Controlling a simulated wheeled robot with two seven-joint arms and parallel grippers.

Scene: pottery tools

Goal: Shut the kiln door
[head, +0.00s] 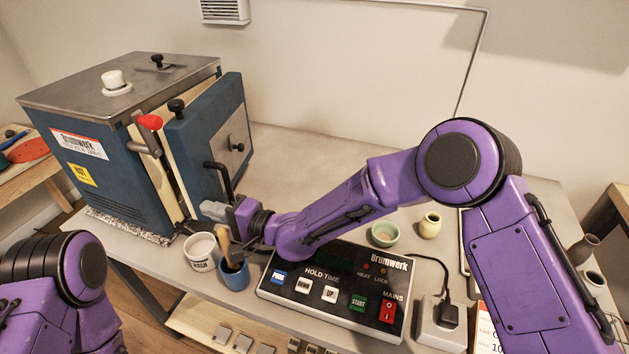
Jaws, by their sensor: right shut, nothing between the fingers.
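The blue kiln (120,130) stands at the left of the table. Its door (205,140) is ajar, swung out on the right side, and the pale lining shows between door and body. A black bar handle (226,182) sits low on the door's outer side. A lever with a red knob (150,122) is on the kiln's front edge. My right gripper (213,211) is shut and empty, right by the lower part of the door and handle; I cannot tell if it touches. Only part of my left arm shows at lower left; its gripper is out of view.
A white pot (202,252) and a blue cup (234,276) with tools stand just below my right gripper. A control box (335,290) lies under my right forearm. Small green (384,233) and yellow (430,225) pots stand beyond it. The table behind is clear.

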